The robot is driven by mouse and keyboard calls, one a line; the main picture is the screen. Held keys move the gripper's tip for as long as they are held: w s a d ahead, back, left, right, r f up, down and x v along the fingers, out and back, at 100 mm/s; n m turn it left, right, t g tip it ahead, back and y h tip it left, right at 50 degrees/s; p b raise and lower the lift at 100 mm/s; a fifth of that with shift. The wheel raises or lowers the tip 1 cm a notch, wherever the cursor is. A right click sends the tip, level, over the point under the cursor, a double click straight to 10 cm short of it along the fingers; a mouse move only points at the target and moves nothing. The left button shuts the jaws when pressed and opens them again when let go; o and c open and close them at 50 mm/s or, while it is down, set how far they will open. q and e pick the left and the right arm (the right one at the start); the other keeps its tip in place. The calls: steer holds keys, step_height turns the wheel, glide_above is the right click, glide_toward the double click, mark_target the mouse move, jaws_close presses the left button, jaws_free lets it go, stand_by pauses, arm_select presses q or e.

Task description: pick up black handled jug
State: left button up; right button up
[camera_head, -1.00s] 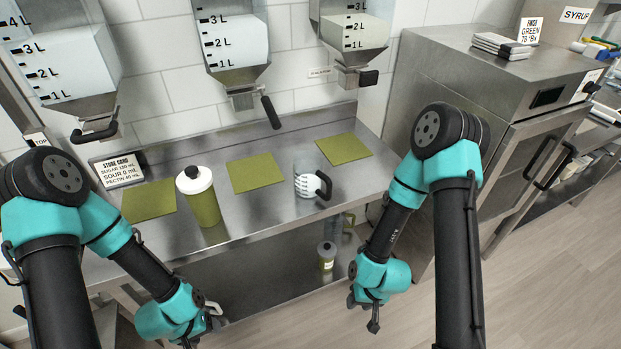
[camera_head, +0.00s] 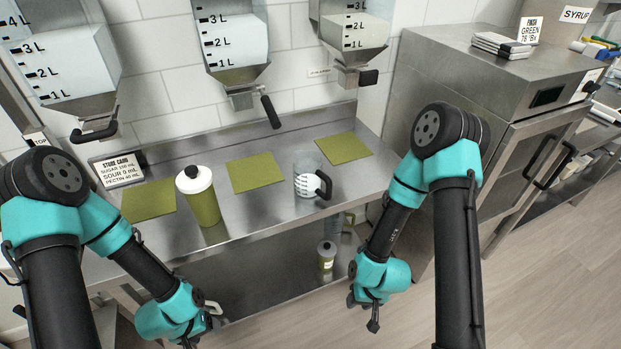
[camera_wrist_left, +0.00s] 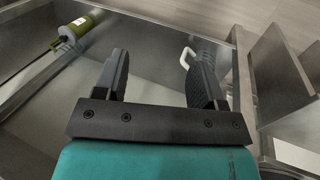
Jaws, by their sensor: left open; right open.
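The clear jug (camera_head: 308,177) with white measuring marks and a black handle (camera_head: 323,185) stands upright on the steel counter, right of centre, its handle toward the right. My left gripper (camera_head: 206,322) is low in front of the counter, at the lower left, well apart from the jug. In the left wrist view its two fingers (camera_wrist_left: 152,75) are spread with nothing between them. My right gripper (camera_head: 364,312) hangs in front of the counter, below and to the right of the jug, empty and apart from it.
A green bottle with a white top (camera_head: 201,197) stands left of the jug. Green mats (camera_head: 255,172) lie on the counter (camera_head: 225,232). Dispensers with black levers (camera_head: 270,112) hang above. A small bottle (camera_head: 326,257) stands on the lower shelf. A steel cabinet (camera_head: 455,75) is at right.

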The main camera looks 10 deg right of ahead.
arm_select(q)
steer(key=c, duration=0.5)
